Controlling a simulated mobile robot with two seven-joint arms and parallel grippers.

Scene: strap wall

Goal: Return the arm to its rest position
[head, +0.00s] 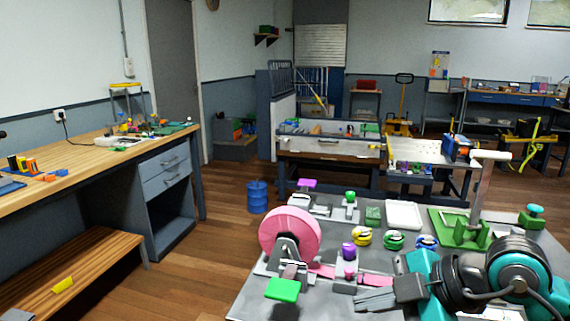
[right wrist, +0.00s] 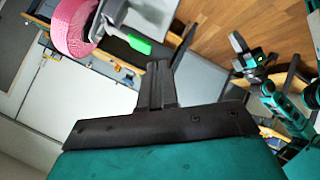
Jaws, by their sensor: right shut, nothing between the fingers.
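My right gripper (head: 360,300) is at the lower middle of the head view, over the grey bench top (head: 250,290), its fingers pointing left. Its fingers are together with nothing between them, as the right wrist view also shows (right wrist: 158,68). My right arm (head: 510,275) is bent at the lower right. A pink strap roll (head: 290,232) stands left of the gripper, and its strap runs right just behind the fingers. A teal and black arm in the right wrist view looks like my left one; its gripper (right wrist: 243,58) is too small to read.
Near the right hand are a green-handled piece (head: 283,290), a purple-topped piece (head: 349,250), yellow (head: 362,236) and green (head: 393,240) round pieces and a green stand (head: 462,230). A wooden workbench (head: 90,158) is at left.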

